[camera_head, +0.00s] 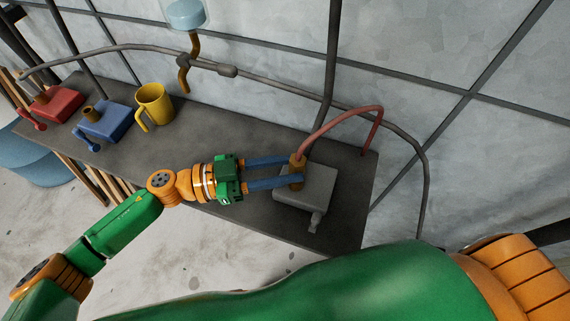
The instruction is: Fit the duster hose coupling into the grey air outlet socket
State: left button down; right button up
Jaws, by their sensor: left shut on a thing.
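The grey air outlet socket (316,188) is a grey block with a small lever at its front, near the right end of the dark bench. The duster hose coupling (297,170) is a short brown cylinder, roughly upright, over the block's left part. A red hose (336,117) arcs from its top to the right. My left gripper (296,170) reaches in from the left, its long blue fingers shut on the coupling. The coupling's lower end is hard to see, so I cannot tell whether it is in the socket or just above it. My right gripper is not in view.
A blue outlet block (104,124), a red outlet block (57,104) and a yellow mug (154,104) stand on the bench's (215,125) left part. A grey pipe (285,86) runs along the wall behind. The middle of the bench is mostly clear.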

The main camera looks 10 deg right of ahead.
pick_arm(q)
jog(key=shift+f, duration=0.4)
jog(key=c, duration=0.5)
grip_release()
